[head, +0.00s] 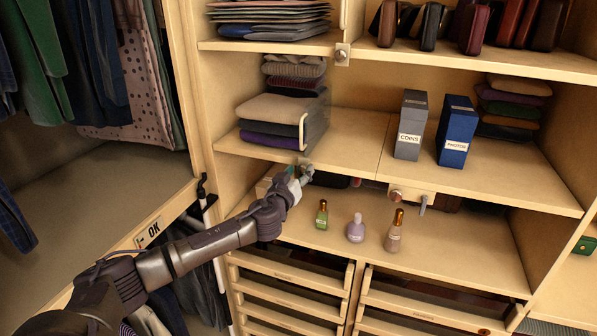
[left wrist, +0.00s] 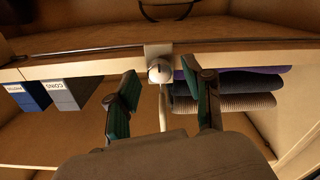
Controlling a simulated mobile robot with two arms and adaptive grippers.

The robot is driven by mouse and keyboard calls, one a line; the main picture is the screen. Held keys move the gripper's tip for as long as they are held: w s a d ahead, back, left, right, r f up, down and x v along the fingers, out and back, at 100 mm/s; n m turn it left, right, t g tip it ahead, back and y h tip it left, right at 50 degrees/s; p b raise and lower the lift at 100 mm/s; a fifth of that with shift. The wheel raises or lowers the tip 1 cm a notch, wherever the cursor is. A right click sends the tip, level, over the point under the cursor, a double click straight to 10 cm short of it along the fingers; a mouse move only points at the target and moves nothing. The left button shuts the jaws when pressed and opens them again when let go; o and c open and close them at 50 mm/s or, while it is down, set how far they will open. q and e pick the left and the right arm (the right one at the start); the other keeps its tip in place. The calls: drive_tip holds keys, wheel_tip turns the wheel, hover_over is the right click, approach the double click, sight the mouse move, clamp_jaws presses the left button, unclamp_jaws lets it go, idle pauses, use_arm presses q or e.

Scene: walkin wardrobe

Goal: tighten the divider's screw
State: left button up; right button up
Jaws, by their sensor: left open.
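The divider (head: 304,130) is a thin cream upright piece on the middle shelf, beside a stack of folded sweaters (head: 270,112). In the left wrist view it is a pale strip (left wrist: 163,108) below a metal bracket with a round screw head (left wrist: 160,71) at the shelf's edge. My left gripper (head: 300,174) is at that shelf edge, at the foot of the divider, and hides the screw in the head view. In the left wrist view its two green-padded fingers (left wrist: 160,80) are open, one on each side of the screw, apart from it. My right gripper is not in view.
Two similar brackets are on other shelf edges, one above (head: 342,55) and one to the right (head: 396,194). A grey box (head: 411,125) and a blue box (head: 457,132) stand on the middle shelf. Several small bottles, including a green one (head: 322,215), stand on the shelf below.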

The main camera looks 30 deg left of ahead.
use_arm(q)
clamp_jaws()
